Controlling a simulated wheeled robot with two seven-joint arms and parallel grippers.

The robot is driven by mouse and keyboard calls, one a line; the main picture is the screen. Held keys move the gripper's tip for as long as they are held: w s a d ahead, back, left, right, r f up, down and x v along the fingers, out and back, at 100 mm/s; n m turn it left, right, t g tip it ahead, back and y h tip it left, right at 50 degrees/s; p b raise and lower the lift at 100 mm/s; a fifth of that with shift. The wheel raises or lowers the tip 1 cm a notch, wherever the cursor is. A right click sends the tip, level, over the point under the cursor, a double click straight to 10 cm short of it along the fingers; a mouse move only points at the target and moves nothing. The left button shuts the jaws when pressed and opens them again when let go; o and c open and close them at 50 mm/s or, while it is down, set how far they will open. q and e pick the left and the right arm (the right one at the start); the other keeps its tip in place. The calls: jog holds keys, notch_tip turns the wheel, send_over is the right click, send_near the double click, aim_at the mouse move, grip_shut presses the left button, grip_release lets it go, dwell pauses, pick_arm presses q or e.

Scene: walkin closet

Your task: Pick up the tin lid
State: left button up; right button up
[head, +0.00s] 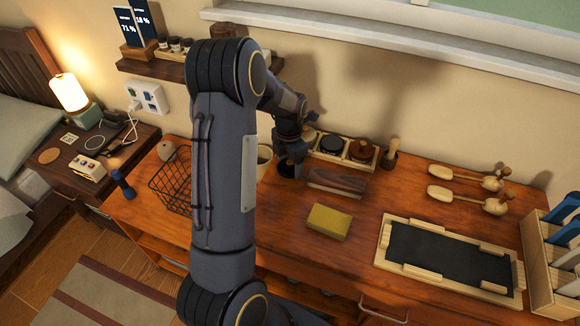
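A wooden tray (346,162) stands at the back of the wooden counter near the wall. It holds small round tins, among them a black-topped one (332,145) and a darker brownish one (360,149). I cannot tell which round top is the tin lid. My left arm crosses the middle of the head view, and its gripper (289,160) points down just left of the tray. The fingers are small and dark, so I cannot tell whether they are open or hold anything. The arm hides part of the counter. My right gripper is not in view.
A brown cloth-like block (338,182) and a yellow sponge (329,221) lie in front of the tray. A wire basket (172,186) and a pale cup (264,159) are partly behind my arm.

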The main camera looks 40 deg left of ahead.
pick_arm(q)
jog(key=c, duration=0.5)
jog(key=shift+r, duration=0.1)
